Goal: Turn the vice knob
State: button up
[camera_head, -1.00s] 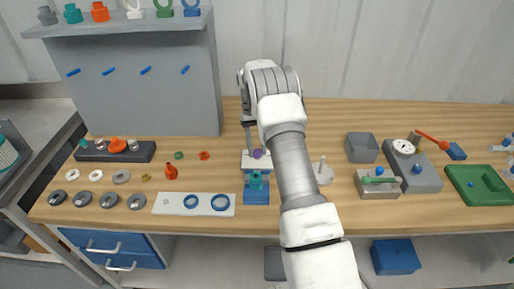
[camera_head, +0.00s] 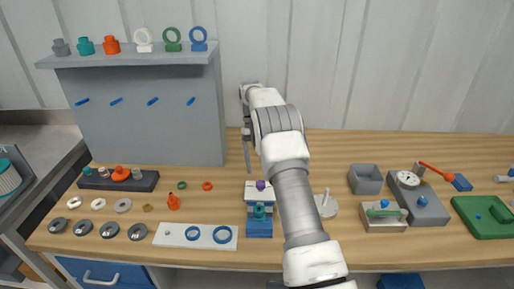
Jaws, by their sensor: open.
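The vice is a small blue and white block (camera_head: 259,224) near the front of the wooden bench, left of my arm. A purple knob (camera_head: 261,185) sits at its back top, and a teal piece (camera_head: 260,210) stands at its front. My gripper (camera_head: 248,169) points down behind and slightly left of the purple knob, apart from it in the picture. It is open and seen nearly edge-on, with nothing visible in it. My arm hides part of the bench to the right of the vice.
A white plate with blue rings (camera_head: 168,234) lies left of the vice. A round white base with a peg (camera_head: 326,205) stands close right of my arm. A grey shelf unit (camera_head: 150,125) rises at back left. The bench behind the vice is mostly clear.

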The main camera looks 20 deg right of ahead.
jog(key=p+v, duration=0.1)
jog(key=v, duration=0.5)
jog(key=shift+p, duration=0.4)
jog(key=shift+r, duration=0.25)
jog(key=s+a+r+t, duration=0.1)
jog(key=s+a+r, duration=0.1)
jog(key=r, duration=0.5)
jog(key=s+a+r+t, duration=0.1)
jog(key=a+r+t, duration=0.1)
jog(key=r, duration=0.6)
jog(key=s+a+r+t, duration=0.2)
jog(key=s+a+r, duration=0.1)
jog(key=s+r, duration=0.55)
jog(key=s+a+f+t, duration=0.1)
jog(key=s+f, duration=0.1)
jog(key=s, duration=0.6)
jog(key=s+a+f+t, duration=0.2)
jog(key=s, duration=0.7)
jog(key=s+a+f+n+t, duration=0.1)
jog(key=s+a+f+t, duration=0.1)
jog(key=s, duration=0.6)
jog(key=shift+s+f, duration=0.25)
jog(key=shift+f, duration=0.1)
